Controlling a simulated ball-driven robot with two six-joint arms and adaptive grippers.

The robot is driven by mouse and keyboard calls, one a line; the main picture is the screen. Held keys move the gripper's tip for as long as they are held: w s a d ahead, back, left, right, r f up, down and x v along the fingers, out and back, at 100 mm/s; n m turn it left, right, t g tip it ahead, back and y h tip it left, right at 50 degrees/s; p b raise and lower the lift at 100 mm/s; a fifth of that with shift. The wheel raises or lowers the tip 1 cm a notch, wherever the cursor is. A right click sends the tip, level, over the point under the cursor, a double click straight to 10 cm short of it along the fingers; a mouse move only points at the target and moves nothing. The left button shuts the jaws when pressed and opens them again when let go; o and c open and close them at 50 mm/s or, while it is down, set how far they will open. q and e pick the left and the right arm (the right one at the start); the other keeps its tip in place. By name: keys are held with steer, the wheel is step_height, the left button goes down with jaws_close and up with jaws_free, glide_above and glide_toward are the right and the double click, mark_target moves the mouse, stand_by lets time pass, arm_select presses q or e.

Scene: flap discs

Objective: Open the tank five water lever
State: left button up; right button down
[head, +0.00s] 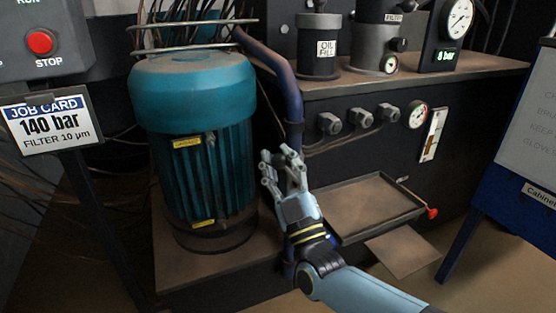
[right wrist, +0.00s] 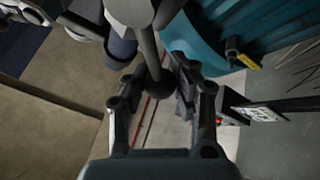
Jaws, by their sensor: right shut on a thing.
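My right gripper (head: 281,160) is in front of the machine, between the teal motor and the oil tray. In the right wrist view, my right gripper (right wrist: 157,88) is shut on a grey rod (right wrist: 150,50) with a dark rounded end, which stands between its fingers. I cannot tell whether this rod is the water lever, and it does not show clearly in the head view. No label for tank five is readable. A small red-handled valve (head: 432,212) sits at the tray's right corner, apart from the gripper. My left gripper is out of view.
The teal motor (head: 190,95) stands left of the gripper, with a blue pipe (head: 288,85) behind it. A shallow tray (head: 375,232) lies to the right. A job card (head: 43,125) reads 140 bar. A blue board stand (head: 495,205) is at the right edge.

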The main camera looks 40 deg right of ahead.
steer(key=shift+s+f, duration=0.15)
steer(key=shift+f, duration=0.15)
steer(key=c, duration=1.6)
jaws_free()
steer(key=o, duration=0.5)
steer(key=shift+d+r, duration=0.1)
steer(key=shift+d, duration=0.05)
steer(key=shift+o, duration=0.6)
steer(key=shift+r, duration=0.1)
steer(key=v, duration=1.2)
